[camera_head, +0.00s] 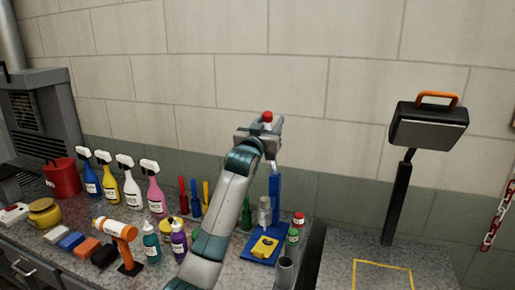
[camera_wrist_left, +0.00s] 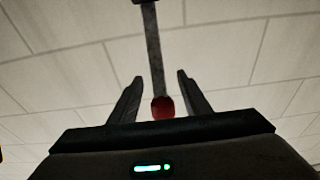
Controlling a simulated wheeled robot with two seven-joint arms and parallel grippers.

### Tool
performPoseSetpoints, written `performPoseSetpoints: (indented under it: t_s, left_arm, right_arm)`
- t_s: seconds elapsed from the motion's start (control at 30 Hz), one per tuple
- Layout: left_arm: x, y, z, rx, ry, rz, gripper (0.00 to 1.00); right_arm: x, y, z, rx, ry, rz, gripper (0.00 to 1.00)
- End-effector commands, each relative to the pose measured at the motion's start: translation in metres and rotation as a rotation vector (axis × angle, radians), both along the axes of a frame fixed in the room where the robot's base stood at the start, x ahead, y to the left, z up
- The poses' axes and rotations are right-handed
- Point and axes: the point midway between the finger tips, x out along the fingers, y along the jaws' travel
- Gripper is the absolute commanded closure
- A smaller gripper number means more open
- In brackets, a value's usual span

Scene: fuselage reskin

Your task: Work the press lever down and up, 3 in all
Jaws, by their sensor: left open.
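The press stands on the counter right of centre in the head view, with a blue column (camera_head: 275,195), a blue base and a grey ram (camera_head: 264,208) above a yellow piece (camera_head: 264,246). The lever's red knob (camera_head: 267,116) shows at the top of my left gripper (camera_head: 262,133), which is raised above the press. In the left wrist view, the grey lever bar (camera_wrist_left: 153,45) ends in the red knob (camera_wrist_left: 162,107), which lies between the two spread fingers of the left gripper (camera_wrist_left: 155,78). The gripper is open. My arm hides part of the press's left side. My right gripper is not seen.
Several spray bottles (camera_head: 132,188), pump bottles (camera_head: 151,244) and an orange-and-white tool (camera_head: 118,235) stand left of my arm. A red-capped bottle (camera_head: 294,232) and a grey cup (camera_head: 285,272) are close to the press. A black post with a boxy head (camera_head: 428,130) rises at right.

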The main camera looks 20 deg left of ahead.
Motion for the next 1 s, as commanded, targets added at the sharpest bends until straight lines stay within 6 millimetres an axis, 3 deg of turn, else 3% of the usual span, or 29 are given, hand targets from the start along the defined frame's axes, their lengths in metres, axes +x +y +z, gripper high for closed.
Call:
performPoseSetpoints:
  t_s: [0.6,0.8,1.0]
  left_arm:
    - [-0.1,-0.008,-0.026,0.0,0.006,-0.003,0.57]
    - [-0.121,-0.009,-0.029,-0.001,0.009,-0.002,0.57]
    - [-0.128,-0.009,-0.029,-0.001,0.01,-0.002,0.57]
  right_arm:
    - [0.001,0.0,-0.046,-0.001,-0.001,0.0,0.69]
    - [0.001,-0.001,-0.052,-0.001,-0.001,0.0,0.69]
    - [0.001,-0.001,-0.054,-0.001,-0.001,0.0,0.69]
